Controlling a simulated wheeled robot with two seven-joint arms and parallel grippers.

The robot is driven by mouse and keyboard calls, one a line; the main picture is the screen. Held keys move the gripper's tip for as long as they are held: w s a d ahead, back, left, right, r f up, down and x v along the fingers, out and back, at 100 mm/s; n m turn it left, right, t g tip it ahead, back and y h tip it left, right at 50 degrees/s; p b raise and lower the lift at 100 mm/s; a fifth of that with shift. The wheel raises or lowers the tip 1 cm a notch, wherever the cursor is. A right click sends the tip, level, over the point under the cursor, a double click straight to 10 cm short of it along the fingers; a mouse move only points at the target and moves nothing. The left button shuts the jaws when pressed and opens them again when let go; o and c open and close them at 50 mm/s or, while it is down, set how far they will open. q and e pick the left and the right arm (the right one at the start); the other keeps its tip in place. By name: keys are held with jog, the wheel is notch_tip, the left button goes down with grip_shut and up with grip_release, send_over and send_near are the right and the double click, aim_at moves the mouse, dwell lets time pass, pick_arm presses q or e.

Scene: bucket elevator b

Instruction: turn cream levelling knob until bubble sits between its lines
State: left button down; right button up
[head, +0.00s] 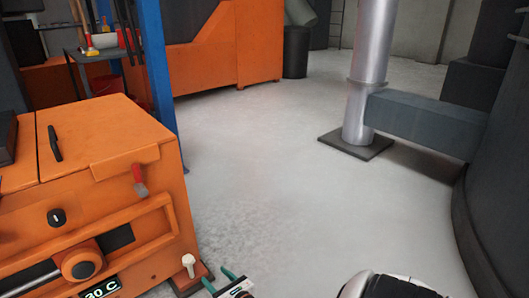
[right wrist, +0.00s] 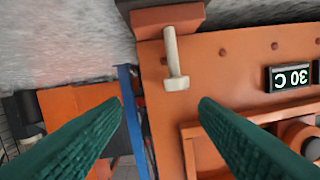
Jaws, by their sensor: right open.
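My right gripper (head: 218,277) has green fingers, spread apart and empty. In the head view it is close to the right of the knob, not around it. I cannot make out a bubble or its lines in either view. My left gripper is not in view.
A blue post (head: 158,70) rises behind the machine. A silver column (head: 368,70) stands farther back. The grey floor (head: 270,170) between is clear.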

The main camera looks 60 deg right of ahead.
jog(key=s+r+m+g+p, duration=0.4)
jog(key=s+m+g+p, duration=0.5)
jog(key=p, duration=1.8)
jog(key=s+m, duration=0.6)
jog(key=s, duration=0.2)
jog(key=shift+h, duration=0.3)
jog(key=shift+r, duration=0.15)
